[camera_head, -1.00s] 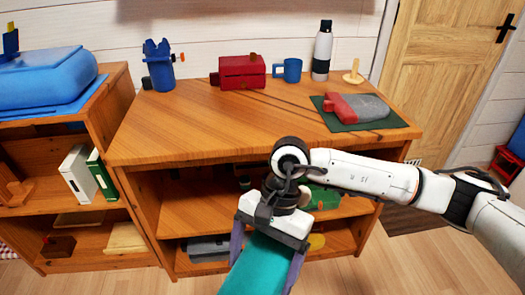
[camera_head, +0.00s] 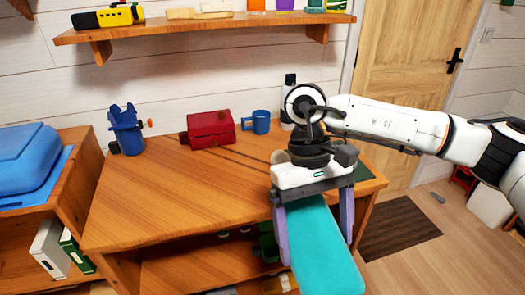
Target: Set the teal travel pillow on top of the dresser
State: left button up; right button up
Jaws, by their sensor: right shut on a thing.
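The teal travel pillow (camera_head: 325,250) is held between the two purple-grey fingers of my right gripper (camera_head: 318,235). It hangs at the front right of the dresser, its lower end reaching past the bottom of the picture. The wooden dresser (camera_head: 165,205) has a broad bare top at its left and middle. My right arm comes in from the right above the dresser's right end. The pillow overlaps the dresser's front edge in the picture; I cannot tell how far it is from the wood. My left gripper is not in view.
On the dresser's back stand a blue holder (camera_head: 126,130), a red box (camera_head: 210,130), a blue mug (camera_head: 261,122) and a partly hidden bottle (camera_head: 290,82). A wall shelf (camera_head: 200,25) hangs above.

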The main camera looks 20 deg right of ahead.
aim_at(199, 191)
jog(key=z, duration=0.05)
jog(key=i, duration=1.05)
jog(key=u, duration=0.5)
